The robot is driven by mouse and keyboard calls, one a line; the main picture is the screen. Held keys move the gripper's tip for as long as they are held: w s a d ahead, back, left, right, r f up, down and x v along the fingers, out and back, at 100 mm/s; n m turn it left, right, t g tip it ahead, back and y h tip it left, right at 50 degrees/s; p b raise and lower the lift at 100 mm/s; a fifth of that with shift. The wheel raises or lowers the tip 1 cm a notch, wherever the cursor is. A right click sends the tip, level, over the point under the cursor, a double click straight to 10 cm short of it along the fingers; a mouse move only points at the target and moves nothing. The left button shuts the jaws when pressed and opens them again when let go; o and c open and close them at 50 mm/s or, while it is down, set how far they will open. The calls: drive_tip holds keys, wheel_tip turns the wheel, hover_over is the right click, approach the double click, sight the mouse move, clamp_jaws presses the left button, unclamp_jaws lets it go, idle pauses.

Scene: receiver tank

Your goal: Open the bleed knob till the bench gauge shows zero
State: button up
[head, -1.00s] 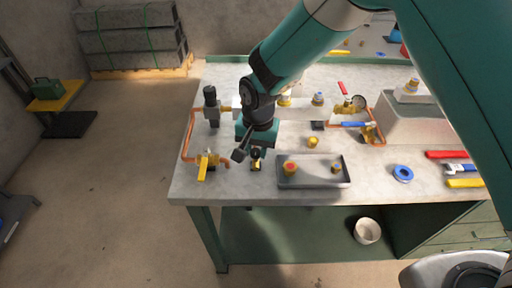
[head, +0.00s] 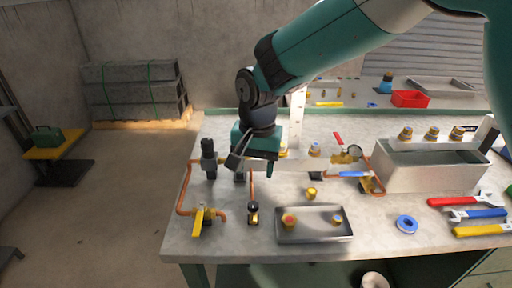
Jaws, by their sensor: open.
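A small black-topped brass fitting (head: 253,208), which looks like the bleed knob, stands on the end of a copper pipe near the bench's front left. My gripper (head: 252,165) is open and empty, pointing down behind and above this fitting, apart from it. Part of the copper pipe shows below the gripper. A small round gauge (head: 353,151) sits on brass pipework right of centre; its needle is too small to read. A yellow-handled valve (head: 200,218) is on the copper line at the left.
A grey tray (head: 314,238) with two brass fittings lies at the front middle. A grey tank (head: 430,172) stands at the right, with blue tape (head: 407,224) and several wrenches in front. A black cylindrical part (head: 209,155) stands left of my gripper.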

wheel_tip(320, 180, up, 6)
drive_tip(key=shift+d+f, duration=0.1)
drive_tip(key=shift+f, duration=0.05)
drive_tip(key=shift+s+d, duration=0.1)
drive_tip(key=s+d+r+n+y, duration=0.1)
drive_tip(key=s+d+n, duration=0.4)
drive_tip(key=s, duration=0.6)
drive_tip(key=s+d+r+n+y, duration=0.2)
drive_tip(key=s+d+n, duration=0.3)
drive_tip(key=s, duration=0.6)
drive_tip(key=shift+d+r+y, duration=0.3)
drive_tip(key=shift+d+r, duration=0.25)
drive_tip(key=shift+d, duration=0.6)
drive_tip(key=shift+c, duration=1.4)
drive_tip(key=shift+a, duration=0.1)
